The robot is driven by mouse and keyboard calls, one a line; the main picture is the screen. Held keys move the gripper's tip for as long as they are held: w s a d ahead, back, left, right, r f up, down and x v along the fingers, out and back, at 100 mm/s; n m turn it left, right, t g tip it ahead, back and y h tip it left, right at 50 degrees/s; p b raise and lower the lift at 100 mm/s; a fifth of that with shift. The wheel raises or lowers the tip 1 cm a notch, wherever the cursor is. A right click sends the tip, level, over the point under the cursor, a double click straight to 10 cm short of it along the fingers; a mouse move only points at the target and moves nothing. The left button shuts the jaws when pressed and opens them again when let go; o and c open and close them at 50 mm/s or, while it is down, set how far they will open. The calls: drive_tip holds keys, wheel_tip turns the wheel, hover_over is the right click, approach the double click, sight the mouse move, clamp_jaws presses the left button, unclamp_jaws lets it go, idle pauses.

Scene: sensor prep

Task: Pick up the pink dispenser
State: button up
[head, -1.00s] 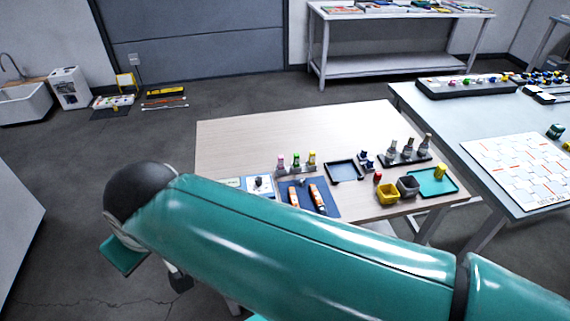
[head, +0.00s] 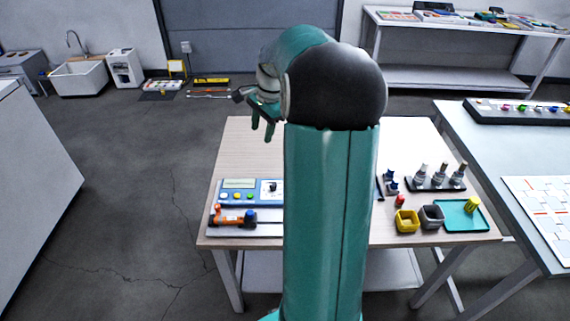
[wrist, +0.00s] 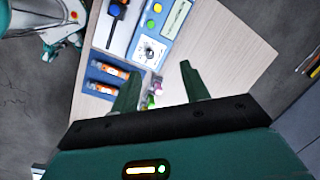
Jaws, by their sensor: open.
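In the wrist view, the pink dispenser (wrist: 157,89) is a small pink-topped bottle on the pale wooden table, showing between my fingers and partly hidden by my gripper's body. A green-topped dispenser (wrist: 151,102) stands beside it. My gripper (wrist: 161,84) is open and empty, its two green fingers spread apart. In the head view my gripper (head: 262,132) hangs in the air over the far left part of the table. My arm hides the dispensers in that view.
A blue control panel (head: 239,196) with knob and buttons sits at the table's left. Orange tubes lie in a blue tray (wrist: 93,88). Yellow (head: 406,221) and grey (head: 431,217) bins and a teal tray (head: 463,222) stand at the right. The table's far left is bare.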

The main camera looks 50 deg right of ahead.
drive_tip(key=s+d+f+m+y, duration=0.1)
drive_tip(key=s+d+f+m, duration=0.15)
drive_tip(key=d, duration=0.35)
drive_tip(key=s+d+f+m+t, duration=0.1)
drive_tip(key=s+d+f+m, duration=0.1)
drive_tip(key=d+f+m, duration=0.3)
drive_tip(key=s+d+f+y, duration=0.1)
drive_tip(key=s+d+f, duration=0.1)
drive_tip(key=d, duration=0.4)
drive_tip(key=shift+m, duration=0.35)
drive_tip(key=shift+d+x, duration=0.2)
drive_tip(key=shift+x, duration=3.35)
drive_tip(key=shift+d+x, duration=0.2)
drive_tip(key=shift+x, duration=3.4)
drive_tip(key=shift+s+f, duration=0.1)
drive_tip(key=shift+s, duration=0.05)
drive_tip(key=shift+c, duration=0.4)
clamp_jaws()
